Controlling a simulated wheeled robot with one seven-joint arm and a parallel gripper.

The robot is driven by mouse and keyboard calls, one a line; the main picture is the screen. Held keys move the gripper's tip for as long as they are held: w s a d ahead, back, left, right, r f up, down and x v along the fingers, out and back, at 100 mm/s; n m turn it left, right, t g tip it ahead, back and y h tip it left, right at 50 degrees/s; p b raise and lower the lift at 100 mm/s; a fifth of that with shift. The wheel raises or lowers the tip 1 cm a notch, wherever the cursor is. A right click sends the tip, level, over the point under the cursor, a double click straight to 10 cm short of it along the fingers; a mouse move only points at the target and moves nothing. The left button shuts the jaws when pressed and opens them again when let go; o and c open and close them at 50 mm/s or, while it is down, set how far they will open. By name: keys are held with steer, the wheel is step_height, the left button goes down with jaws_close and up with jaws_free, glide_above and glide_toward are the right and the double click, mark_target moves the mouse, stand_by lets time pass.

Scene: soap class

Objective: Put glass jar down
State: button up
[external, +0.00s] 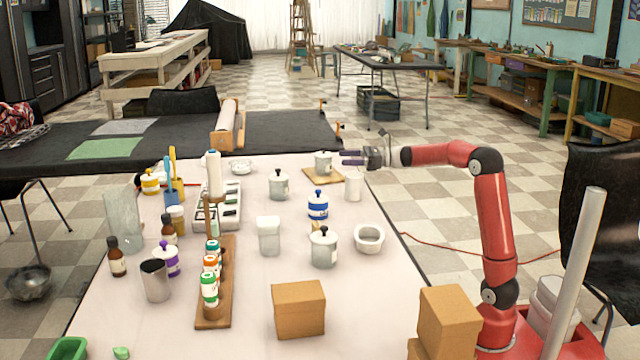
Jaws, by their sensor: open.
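A pale greyish jar (323,162) with a small dark knob on top stands upright on a small wooden board (323,178) at the far right part of the white table. It looks like the glass jar. My gripper (345,157) is just right of this jar, level with its upper body, with its fingers pointing left toward it. The fingers are apart and hold nothing. Whether a fingertip touches the jar is too small to tell.
A white cup (353,187) stands just below my gripper. Similar lidded jars (279,185) (323,247), a blue-banded jar (318,205) and a white mortar (369,238) stand nearer. A cardboard box (299,310) is at the front. The white table (375,300) is bare at front right.

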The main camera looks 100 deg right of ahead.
steer(key=shift+s+a, duration=0.1)
steer(key=shift+s, duration=1.3)
